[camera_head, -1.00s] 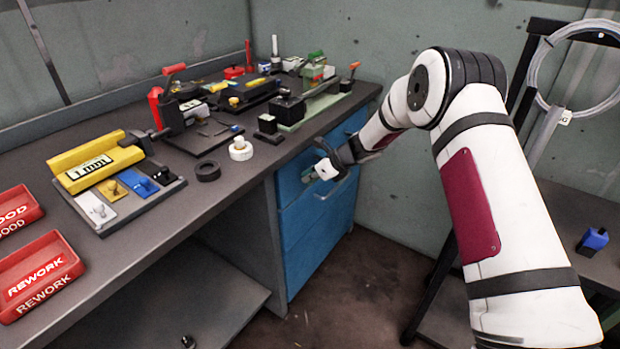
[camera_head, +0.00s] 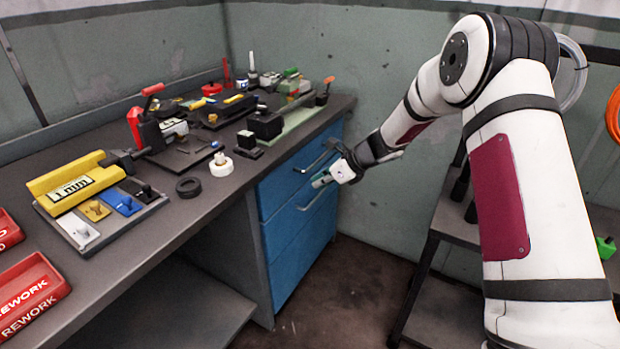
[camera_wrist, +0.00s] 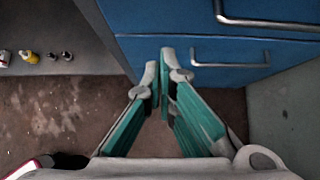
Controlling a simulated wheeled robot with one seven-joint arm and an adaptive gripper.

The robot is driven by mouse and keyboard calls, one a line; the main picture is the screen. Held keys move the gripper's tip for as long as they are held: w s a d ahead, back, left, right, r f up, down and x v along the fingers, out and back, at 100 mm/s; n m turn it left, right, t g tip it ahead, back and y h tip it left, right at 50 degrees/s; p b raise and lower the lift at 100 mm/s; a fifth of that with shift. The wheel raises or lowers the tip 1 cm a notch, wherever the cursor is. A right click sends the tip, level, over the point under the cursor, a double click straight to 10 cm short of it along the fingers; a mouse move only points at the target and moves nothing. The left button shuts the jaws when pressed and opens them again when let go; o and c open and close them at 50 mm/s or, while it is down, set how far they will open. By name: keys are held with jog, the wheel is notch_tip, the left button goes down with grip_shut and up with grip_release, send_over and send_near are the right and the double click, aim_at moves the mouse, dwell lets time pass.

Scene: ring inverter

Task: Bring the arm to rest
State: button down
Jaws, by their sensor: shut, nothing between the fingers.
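My gripper (camera_head: 322,181) hangs in front of the blue drawer cabinet at the right end of the bench in the head view. Its green-sided fingers (camera_wrist: 160,75) show in the wrist view, pointing toward the drawer fronts. The fingers are shut, with nothing held between them. Whether they touch the cabinet cannot be told from the head view. My arm reaches in from the right, bent at a high elbow.
The blue drawers (camera_head: 292,231) have metal handles; one handle (camera_wrist: 230,57) lies just beyond my fingertips. The workbench (camera_head: 225,208) carries tools, a yellow block (camera_head: 75,180) and red bins (camera_head: 30,293). A dark rack (camera_head: 455,225) stands right. Floor between is clear.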

jog(key=s+r+n+g+h, duration=0.25)
jog(key=s+r+n, duration=1.15)
jog(key=s+r, duration=0.8)
jog(key=s+d+f+n+g+h, duration=0.15)
jog(key=s+d+n, duration=0.35)
jog(key=s, duration=1.1)
jog(key=s+d+n+h, duration=0.3)
jog(key=s+d+n, duration=0.25)
jog(key=s, duration=0.95)
notch_tip(320, 180, up, 15)
jog(key=t+p, duration=0.3)
jog(key=p, duration=1)
jog(key=shift+a, duration=0.25)
jog(key=shift+n, duration=0.25)
